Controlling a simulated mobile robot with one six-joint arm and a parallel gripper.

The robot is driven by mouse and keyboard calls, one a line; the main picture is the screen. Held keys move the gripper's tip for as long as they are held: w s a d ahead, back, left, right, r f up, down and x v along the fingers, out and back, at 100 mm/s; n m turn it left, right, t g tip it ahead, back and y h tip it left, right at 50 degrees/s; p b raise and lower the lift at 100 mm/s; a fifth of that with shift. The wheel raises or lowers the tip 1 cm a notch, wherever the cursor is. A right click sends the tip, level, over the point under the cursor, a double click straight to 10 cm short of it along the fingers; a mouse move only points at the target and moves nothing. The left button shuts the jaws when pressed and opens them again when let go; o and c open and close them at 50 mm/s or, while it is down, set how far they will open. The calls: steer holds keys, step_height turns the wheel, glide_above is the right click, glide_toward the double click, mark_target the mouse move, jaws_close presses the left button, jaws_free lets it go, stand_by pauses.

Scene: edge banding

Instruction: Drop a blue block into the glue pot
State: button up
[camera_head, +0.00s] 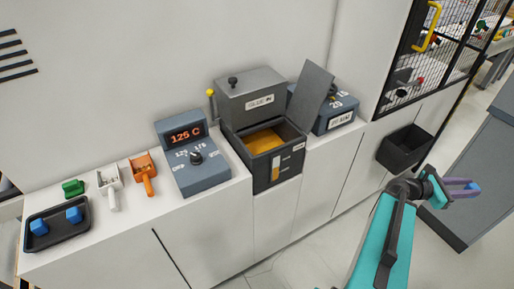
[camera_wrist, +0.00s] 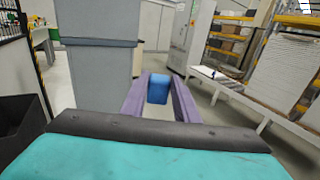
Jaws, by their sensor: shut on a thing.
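My gripper (camera_head: 470,188) is at the right in the head view, well to the right of the glue pot and pointing away from it. In the wrist view my gripper (camera_wrist: 158,85) is shut on a blue block (camera_wrist: 158,92), held between its two purple fingers. The dark grey glue pot (camera_head: 284,174) stands at the middle of the white cabinets. Its hatch stands raised at the right, and amber glue (camera_head: 263,140) shows inside. Two more blue blocks (camera_head: 39,227) lie in a black tray (camera_head: 62,236) at the far left.
A dial box reading 125 C (camera_head: 204,178) stands left of the pot. Orange (camera_head: 144,173) and white (camera_head: 110,187) scoops and a green object (camera_head: 73,188) lie near the tray. A black bin (camera_head: 405,150) hangs on the cabinet front. A grey cabinet (camera_head: 480,180) stands behind my gripper.

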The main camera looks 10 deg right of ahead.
step_height(320, 180, down, 10)
steer(key=b, duration=0.9)
steer(key=shift+b, duration=0.35)
steer(key=shift+r, duration=0.1)
